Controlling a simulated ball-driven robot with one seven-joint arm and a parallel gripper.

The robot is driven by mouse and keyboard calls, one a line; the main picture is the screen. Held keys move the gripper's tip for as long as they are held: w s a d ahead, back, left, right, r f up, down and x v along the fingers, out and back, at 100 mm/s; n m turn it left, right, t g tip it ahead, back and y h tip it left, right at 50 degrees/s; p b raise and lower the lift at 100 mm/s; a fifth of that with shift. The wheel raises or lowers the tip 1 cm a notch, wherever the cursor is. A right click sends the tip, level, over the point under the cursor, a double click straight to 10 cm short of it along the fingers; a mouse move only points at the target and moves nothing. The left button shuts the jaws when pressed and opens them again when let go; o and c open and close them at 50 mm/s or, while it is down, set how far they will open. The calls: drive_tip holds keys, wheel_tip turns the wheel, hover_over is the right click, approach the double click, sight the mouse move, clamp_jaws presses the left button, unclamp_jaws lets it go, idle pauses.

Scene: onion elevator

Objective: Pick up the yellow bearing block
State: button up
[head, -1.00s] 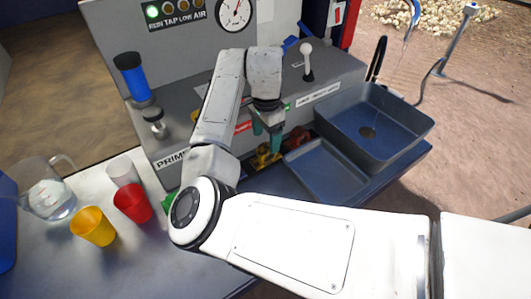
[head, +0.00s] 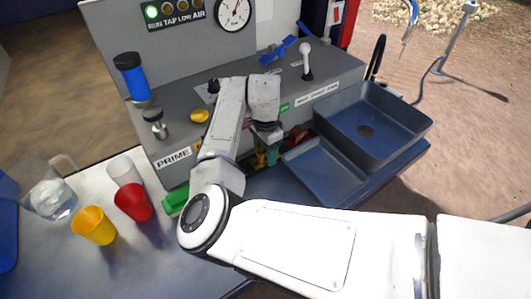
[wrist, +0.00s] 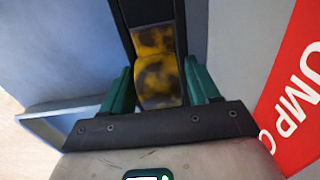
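The yellow bearing block (wrist: 157,78) shows in the wrist view as a yellow piece with dark blotches, set in a dark narrow slot. My gripper (wrist: 160,75) has its two green fingers on either side of it, left and right. The fingers stand apart, with narrow gaps to the block, and the block reaches beyond the fingertips. In the head view, my gripper (head: 266,157) points down into the recess at the front of the grey machine, left of the sink. My wrist and arm hide most of the block there.
A blue-grey sink with a tray (head: 318,172) is close on the right. Red (head: 133,202) and yellow (head: 94,226) cups and a pitcher (head: 50,190) stand left.

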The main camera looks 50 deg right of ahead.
drive_tip(key=c, duration=1)
drive_tip(key=shift+c, duration=0.4)
drive_tip(key=shift+r, duration=0.1)
